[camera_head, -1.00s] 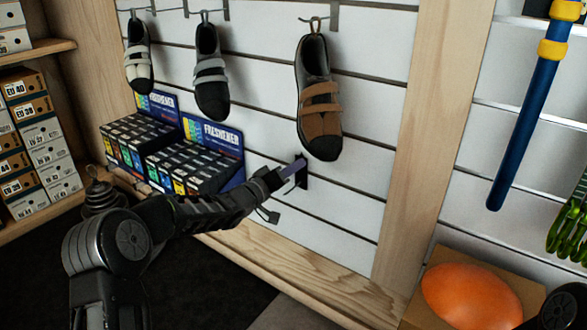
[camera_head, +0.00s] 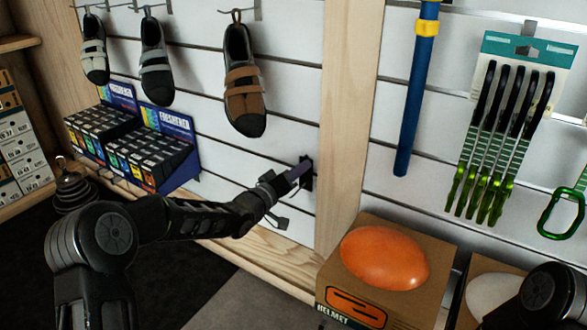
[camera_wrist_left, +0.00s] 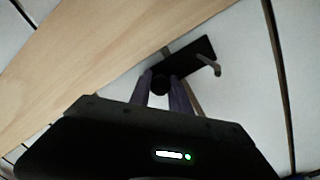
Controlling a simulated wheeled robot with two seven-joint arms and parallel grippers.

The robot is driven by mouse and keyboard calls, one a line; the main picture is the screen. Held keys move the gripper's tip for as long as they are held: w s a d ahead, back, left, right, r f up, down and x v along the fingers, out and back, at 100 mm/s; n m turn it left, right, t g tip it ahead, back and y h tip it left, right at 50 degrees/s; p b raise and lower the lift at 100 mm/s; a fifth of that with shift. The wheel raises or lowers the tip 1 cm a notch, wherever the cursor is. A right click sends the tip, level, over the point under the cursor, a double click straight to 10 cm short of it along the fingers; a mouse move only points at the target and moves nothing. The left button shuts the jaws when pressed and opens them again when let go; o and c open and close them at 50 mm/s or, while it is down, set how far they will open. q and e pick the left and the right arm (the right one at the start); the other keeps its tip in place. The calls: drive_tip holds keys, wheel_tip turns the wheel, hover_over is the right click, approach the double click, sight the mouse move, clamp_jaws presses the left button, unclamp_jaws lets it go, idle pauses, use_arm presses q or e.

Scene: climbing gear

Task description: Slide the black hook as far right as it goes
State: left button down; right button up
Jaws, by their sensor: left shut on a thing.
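The black hook (camera_head: 307,170) is on the white slatted wall, close beside the left edge of the light wooden post (camera_head: 341,140). My left gripper (camera_head: 297,173) is shut on it, reaching in from the left. In the left wrist view, the hook's dark plate (camera_wrist_left: 192,58) lies against the wall near the wood's edge, and its round peg end (camera_wrist_left: 160,84) sits between my two fingers (camera_wrist_left: 161,94). I cannot tell whether the plate touches the post. My right gripper is out of view.
Hanging shoes (camera_head: 243,85) and a freshener display (camera_head: 152,150) are on the left. Right of the post are a blue tool shaft (camera_head: 417,95), green-ended quickdraws (camera_head: 497,135) and an orange helmet (camera_head: 384,257) on a cardboard box (camera_head: 440,243).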

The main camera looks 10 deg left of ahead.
use_arm(q)
drive_tip(key=shift+s+d+f, duration=0.1)
drive_tip(key=shift+s+d, duration=0.1)
drive_tip(key=shift+d, duration=0.25)
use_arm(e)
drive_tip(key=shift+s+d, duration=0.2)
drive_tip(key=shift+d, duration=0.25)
use_arm(q)
drive_tip(key=c, duration=1.2)
unclamp_jaws()
drive_tip(key=shift+a, duration=0.1)
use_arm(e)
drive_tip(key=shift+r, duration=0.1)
use_arm(q)
drive_tip(key=p+v, duration=0.2)
drive_tip(key=v, duration=0.5)
drive_tip(key=shift+s, duration=0.35)
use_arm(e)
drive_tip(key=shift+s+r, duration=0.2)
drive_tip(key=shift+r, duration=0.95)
